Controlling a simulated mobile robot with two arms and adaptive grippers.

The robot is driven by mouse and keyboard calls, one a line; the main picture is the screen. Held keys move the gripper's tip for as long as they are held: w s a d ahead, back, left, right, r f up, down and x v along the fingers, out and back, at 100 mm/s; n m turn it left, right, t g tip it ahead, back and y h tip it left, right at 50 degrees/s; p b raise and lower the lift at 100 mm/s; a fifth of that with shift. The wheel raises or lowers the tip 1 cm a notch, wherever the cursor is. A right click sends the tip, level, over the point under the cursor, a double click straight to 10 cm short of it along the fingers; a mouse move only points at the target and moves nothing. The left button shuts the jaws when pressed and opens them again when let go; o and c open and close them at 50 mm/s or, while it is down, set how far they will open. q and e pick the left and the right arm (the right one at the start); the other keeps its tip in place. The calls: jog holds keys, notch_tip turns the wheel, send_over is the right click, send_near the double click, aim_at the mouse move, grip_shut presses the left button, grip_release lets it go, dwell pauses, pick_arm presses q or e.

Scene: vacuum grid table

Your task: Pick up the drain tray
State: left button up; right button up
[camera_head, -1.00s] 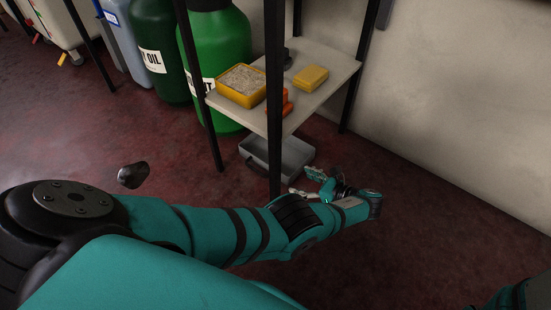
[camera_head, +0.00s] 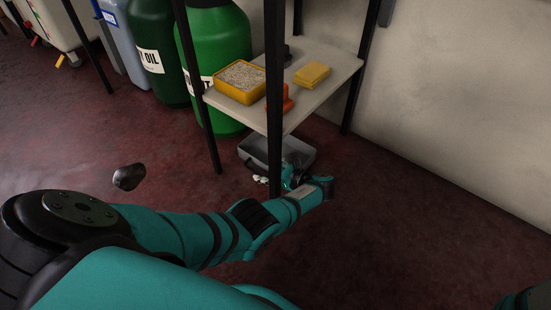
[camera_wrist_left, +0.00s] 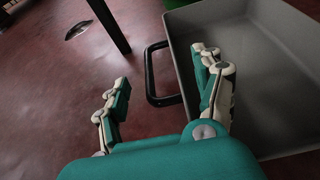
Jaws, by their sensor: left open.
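The grey drain tray (camera_head: 258,150) sits on the floor under the shelf's lowest visible board. My left gripper (camera_head: 274,175) is at the tray's near side, with my own wrist covering part of the tray. In the left wrist view the tray (camera_wrist_left: 262,60) fills the right side, and its black handle (camera_wrist_left: 151,78) sticks out from its wall. My open left gripper (camera_wrist_left: 162,70) has the handle between its fingers in the picture. One finger overlaps the tray's inside and the other is over the floor. Contact cannot be told. My right gripper is not in view.
The shelf's board (camera_head: 318,88) holds a yellow box of granules (camera_head: 240,80), yellow pads (camera_head: 312,74) and an orange item (camera_head: 287,100). A black shelf post (camera_head: 275,110) stands before the tray. A green drum (camera_head: 222,60) stands behind. The floor at right is clear.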

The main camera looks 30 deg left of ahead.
pick_arm(q)
jog(key=shift+b+x, duration=0.4)
jog(key=shift+x, duration=0.8)
grip_shut()
